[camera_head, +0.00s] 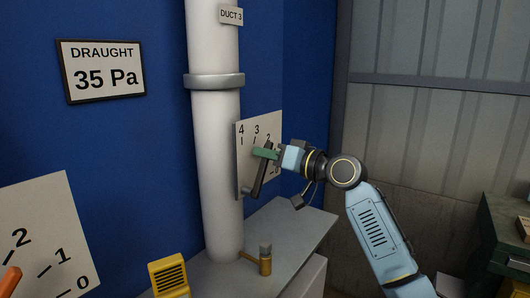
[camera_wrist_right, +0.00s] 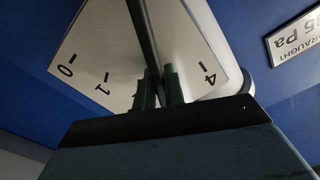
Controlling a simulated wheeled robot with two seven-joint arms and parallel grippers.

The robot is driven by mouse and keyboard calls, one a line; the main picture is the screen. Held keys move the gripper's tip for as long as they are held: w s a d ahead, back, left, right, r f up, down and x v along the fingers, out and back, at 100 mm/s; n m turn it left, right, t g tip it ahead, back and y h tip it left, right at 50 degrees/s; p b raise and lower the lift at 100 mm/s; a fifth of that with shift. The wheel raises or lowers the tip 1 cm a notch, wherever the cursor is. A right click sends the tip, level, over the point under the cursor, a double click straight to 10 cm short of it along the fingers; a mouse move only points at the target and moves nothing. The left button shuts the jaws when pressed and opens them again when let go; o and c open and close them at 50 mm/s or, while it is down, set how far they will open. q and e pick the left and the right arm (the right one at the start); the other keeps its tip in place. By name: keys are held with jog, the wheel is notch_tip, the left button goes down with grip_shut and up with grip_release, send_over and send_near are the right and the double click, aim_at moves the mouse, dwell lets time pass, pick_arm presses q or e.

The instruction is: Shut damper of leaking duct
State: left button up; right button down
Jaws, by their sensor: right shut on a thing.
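The white vertical duct (camera_head: 215,150) carries a sign (camera_head: 231,15) reading DUCT 3. Beside it is a white scale plate (camera_head: 246,130) with marks from 4 down to 0. A dark damper lever (camera_head: 260,179) stands in front of the plate, its upper end near the 3 and 2 marks. My right gripper (camera_head: 266,152) has its green fingers shut on the lever near that end. In the right wrist view the lever (camera_wrist_right: 143,30) runs down between the fingers (camera_wrist_right: 159,88); 0, 1 and 4 show on the plate (camera_wrist_right: 100,65), and the middle marks are hidden. My left gripper is not seen.
A sign (camera_head: 101,70) reads DRAUGHT 35 Pa. Another scale plate (camera_head: 40,225) and an orange piece (camera_head: 9,280) are at the lower left. A grey ledge (camera_head: 290,235) holds a brass fitting (camera_head: 265,262) and a yellow slotted box (camera_head: 169,276). A dark green cabinet (camera_head: 500,235) stands right.

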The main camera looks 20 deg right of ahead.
jog(key=w+d+f+m+p, duration=0.3)
jog(key=f+m, duration=0.5)
jog(key=m, duration=0.4)
jog(key=shift+d+f, duration=0.15)
jog(key=shift+d, duration=0.4)
jog(key=c, duration=1.5)
grip_release()
jog(key=b+v, duration=0.1)
jog(key=v, duration=1.2)
jog(key=shift+s+d+b, duration=0.1)
jog(key=shift+b, duration=0.25)
jog(key=shift+f, duration=0.1)
